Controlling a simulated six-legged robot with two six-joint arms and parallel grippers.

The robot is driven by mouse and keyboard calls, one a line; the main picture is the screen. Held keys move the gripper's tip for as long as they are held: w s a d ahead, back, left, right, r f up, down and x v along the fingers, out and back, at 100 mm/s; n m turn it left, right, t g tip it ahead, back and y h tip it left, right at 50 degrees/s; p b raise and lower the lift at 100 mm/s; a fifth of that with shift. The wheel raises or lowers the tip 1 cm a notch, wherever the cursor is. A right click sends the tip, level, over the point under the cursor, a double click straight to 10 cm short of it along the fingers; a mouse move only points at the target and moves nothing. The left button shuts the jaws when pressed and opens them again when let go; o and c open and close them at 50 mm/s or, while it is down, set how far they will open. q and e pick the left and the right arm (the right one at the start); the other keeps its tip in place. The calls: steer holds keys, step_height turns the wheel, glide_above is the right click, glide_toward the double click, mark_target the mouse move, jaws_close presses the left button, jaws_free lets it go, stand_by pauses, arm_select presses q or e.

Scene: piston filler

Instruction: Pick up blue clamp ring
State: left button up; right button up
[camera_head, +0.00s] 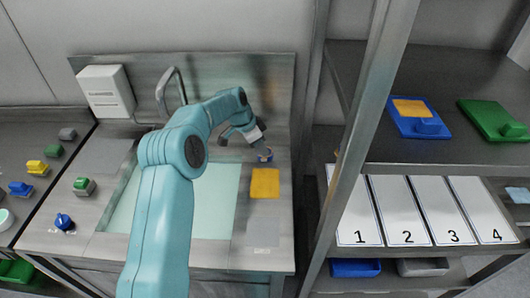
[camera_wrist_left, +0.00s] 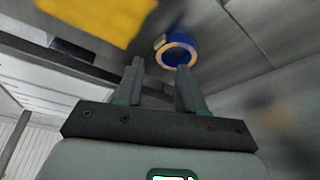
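The blue clamp ring (camera_wrist_left: 177,50) shows in the left wrist view just beyond my left fingertips, with a tan or orange-looking inner rim and a small lug on its side. In the head view it is a small blue shape (camera_head: 265,157) on the grey counter behind the yellow mat, partly hidden by my gripper. My left gripper (camera_wrist_left: 160,68) has its two fingers apart with nothing between them; the ring lies ahead, nearer the right finger. In the head view the left gripper (camera_head: 261,147) is close above the ring; whether they touch is unclear. My right gripper is not in view.
A yellow mat (camera_head: 265,183) lies in front of the ring. A basin (camera_head: 215,200) with a tap (camera_head: 171,92) is left of it. A metal shelf post (camera_head: 362,120) stands to the right, with numbered white cards (camera_head: 401,190). Several coloured parts sit at the far left.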

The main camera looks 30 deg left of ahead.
mark_target(267, 157)
arm_select(q)
steer(key=p+x, duration=0.1)
steer(key=x, duration=0.3)
steer(key=shift+d+f+p, duration=0.1)
steer(key=shift+f+p, duration=0.15)
steer(key=shift+p, duration=0.1)
steer(key=shift+w+d+f, duration=0.1)
steer(key=shift+w+f, duration=0.05)
steer(key=shift+f, duration=0.2)
steer(key=shift+r, duration=0.1)
steer(key=c, duration=0.3)
jaws_close()
